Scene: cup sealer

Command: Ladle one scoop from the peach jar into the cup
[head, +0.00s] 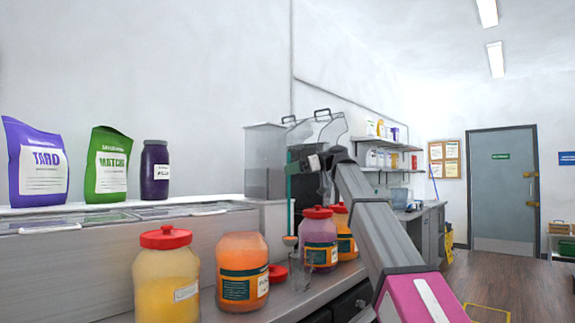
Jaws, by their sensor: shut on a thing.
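The peach jar (242,262) is an open jar of orange contents with a dark label, on the counter in the head view. My gripper (295,168) is up and to the right of it, small and partly dark against the machine behind. It is shut on a ladle (290,215), whose thin handle hangs down upright. The ladle's small orange-coloured bowl (290,241) is right of the peach jar and clear of its mouth. A clear cup (301,272) seems to stand just below the bowl; its outline is faint. Whether the bowl is full cannot be told.
A loose red lid (277,274) lies right of the peach jar. A yellow jar (166,285) with a red lid stands left. A purple jar (318,240) and another orange jar (345,240) stand right, close to my arm. Bags stand on the shelf behind.

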